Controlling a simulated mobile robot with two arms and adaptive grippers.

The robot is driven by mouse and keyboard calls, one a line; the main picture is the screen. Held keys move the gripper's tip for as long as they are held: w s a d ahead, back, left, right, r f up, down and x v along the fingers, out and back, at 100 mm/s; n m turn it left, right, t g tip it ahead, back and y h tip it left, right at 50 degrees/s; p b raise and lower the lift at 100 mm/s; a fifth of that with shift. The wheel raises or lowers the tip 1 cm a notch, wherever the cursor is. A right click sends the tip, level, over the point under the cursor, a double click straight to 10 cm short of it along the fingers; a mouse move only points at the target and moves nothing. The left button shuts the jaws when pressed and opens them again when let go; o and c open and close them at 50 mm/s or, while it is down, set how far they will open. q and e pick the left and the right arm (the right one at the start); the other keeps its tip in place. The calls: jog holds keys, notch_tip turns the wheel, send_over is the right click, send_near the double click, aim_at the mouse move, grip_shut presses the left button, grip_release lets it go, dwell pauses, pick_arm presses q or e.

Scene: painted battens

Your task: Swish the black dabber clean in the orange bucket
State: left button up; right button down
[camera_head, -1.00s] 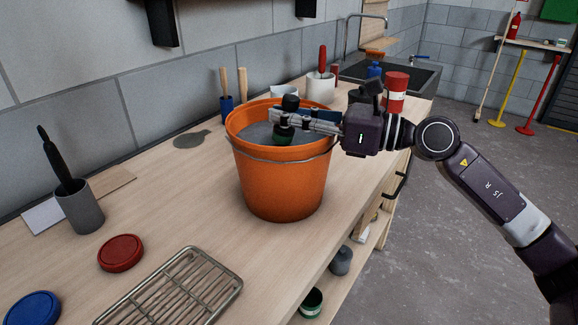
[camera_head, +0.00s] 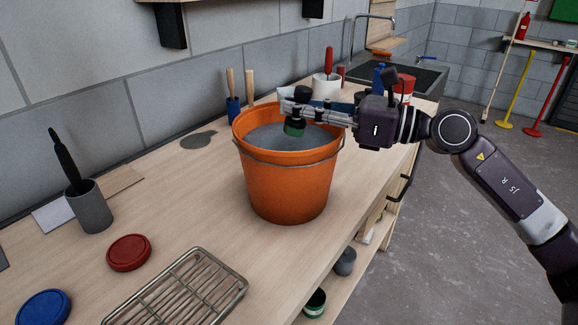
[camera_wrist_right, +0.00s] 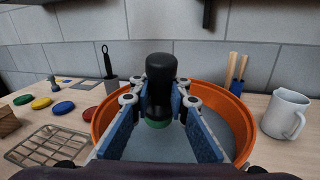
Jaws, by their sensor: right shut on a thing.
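The black dabber (camera_head: 297,111) has a rounded black handle and a green lower end. My right gripper (camera_head: 299,113) is shut on it and holds it upright over the orange bucket (camera_head: 288,190). It also shows between the finger pads in the right wrist view (camera_wrist_right: 160,82). The bucket stands on the workbench and holds grey liquid (camera_head: 270,137). The dabber's green end appears just above the liquid, inside the rim's outline; the exact gap is hard to tell. My left gripper is not in view.
A wire rack (camera_head: 178,290), a red lid (camera_head: 129,252) and a blue lid (camera_head: 43,308) lie at the front left. A grey cup (camera_head: 90,208) holds a black brush. A white mug (camera_wrist_right: 285,115) and a blue holder with wooden handles (camera_head: 233,107) stand behind the bucket.

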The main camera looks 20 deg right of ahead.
aim_at(306, 87)
jog(key=shift+s+d+r+p, duration=0.15)
jog(key=shift+r+p, duration=0.3)
jog(key=shift+r, duration=0.4)
jog(key=shift+w+d+r+p, duration=0.1)
jog(key=shift+d+r+p, duration=0.1)
jog(key=shift+r+p, duration=0.5)
jog(key=shift+s+d+r+p, duration=0.15)
jog(key=shift+r+p, duration=0.1)
jog(key=shift+r, duration=0.75)
jog(key=shift+d+r+p, duration=0.2)
jog(key=shift+r+p, duration=0.35)
jog(key=shift+r, duration=0.4)
jog(key=shift+r+p, duration=0.45)
jog(key=shift+r, duration=0.05)
notch_tip(306, 87, up, 4)
jog(key=p, duration=0.3)
jog(key=shift+f, duration=0.25)
jog(key=shift+r, duration=0.25)
